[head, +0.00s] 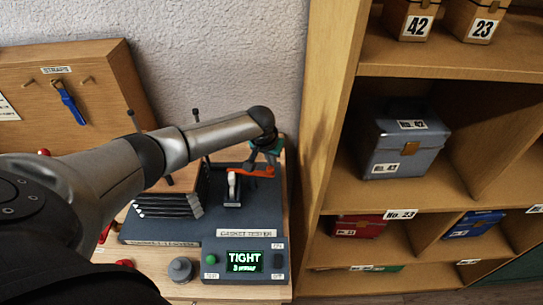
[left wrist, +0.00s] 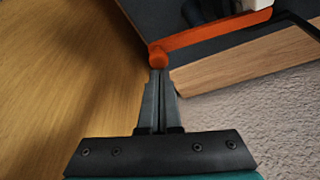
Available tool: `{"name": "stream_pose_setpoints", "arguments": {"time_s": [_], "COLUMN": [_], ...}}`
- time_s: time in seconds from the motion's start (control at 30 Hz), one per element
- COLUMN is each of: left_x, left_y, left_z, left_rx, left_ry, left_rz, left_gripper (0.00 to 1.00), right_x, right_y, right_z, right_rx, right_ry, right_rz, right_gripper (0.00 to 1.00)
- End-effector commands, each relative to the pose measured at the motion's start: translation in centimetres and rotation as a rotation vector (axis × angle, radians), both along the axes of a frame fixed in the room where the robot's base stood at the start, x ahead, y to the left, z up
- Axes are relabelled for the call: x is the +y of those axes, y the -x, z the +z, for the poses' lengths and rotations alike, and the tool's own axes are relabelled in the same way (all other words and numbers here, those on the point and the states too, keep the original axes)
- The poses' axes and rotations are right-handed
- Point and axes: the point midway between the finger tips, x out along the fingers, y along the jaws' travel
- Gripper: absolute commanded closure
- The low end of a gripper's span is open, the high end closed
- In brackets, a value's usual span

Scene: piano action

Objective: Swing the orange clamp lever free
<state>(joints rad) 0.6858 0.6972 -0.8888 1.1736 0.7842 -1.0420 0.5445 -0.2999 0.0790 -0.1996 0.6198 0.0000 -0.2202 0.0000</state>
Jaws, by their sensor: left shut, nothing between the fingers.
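The orange clamp lever (head: 252,172) is on the gasket tester (head: 160,230), by a small white-topped clamp post (head: 232,180). In the left wrist view the lever (left wrist: 215,32) runs from the upper right to a round knob at its end. My left gripper (head: 270,160) is at the lever's right end in the head view, partly hidden by my own wrist. In the left wrist view its fingers (left wrist: 159,77) are shut and empty, with the tips right at the knob. I cannot tell whether they touch it. My right gripper is not in view.
The tester display (head: 244,262) reads "TIGHT". A stack of dark plates (head: 168,207) stands left of the clamp. A grey knob-shaped object (head: 180,269) is at the front. A wooden shelf (head: 335,130) with boxes stands to the right, close to the bench.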

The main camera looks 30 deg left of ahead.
Motion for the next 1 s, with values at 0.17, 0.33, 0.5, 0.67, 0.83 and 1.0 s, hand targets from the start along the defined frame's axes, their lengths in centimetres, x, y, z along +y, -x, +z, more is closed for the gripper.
{"name": "stream_pose_setpoints", "arguments": {"time_s": [0.17, 0.33, 0.5, 0.67, 0.83, 1.0], "left_x": [-0.4, -0.7, -0.9, -1.0, -0.9, -0.6], "left_y": [0.8, 1.7, 2.6, 3.5, 4.5, 5.4], "left_z": [0.1, 0.1, 0.0, -0.1, -0.2, -0.2], "left_rx": [0.005, 0.003, 0.002, 0.002, 0.002, 0.000], "left_ry": [0.002, 0.002, 0.002, 0.002, 0.001, 0.001], "left_rz": [-0.120, -0.278, -0.438, -0.589, -0.751, -0.912], "left_gripper": [1.00, 1.00, 1.00, 1.00, 1.00, 1.00], "right_x": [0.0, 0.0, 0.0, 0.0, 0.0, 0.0], "right_y": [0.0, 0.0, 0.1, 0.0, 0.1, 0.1], "right_z": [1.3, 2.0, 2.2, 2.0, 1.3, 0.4], "right_rx": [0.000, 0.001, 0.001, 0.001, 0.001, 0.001], "right_ry": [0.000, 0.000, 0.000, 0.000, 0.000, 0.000], "right_rz": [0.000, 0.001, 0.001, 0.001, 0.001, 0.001], "right_gripper": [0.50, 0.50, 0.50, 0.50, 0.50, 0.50]}}
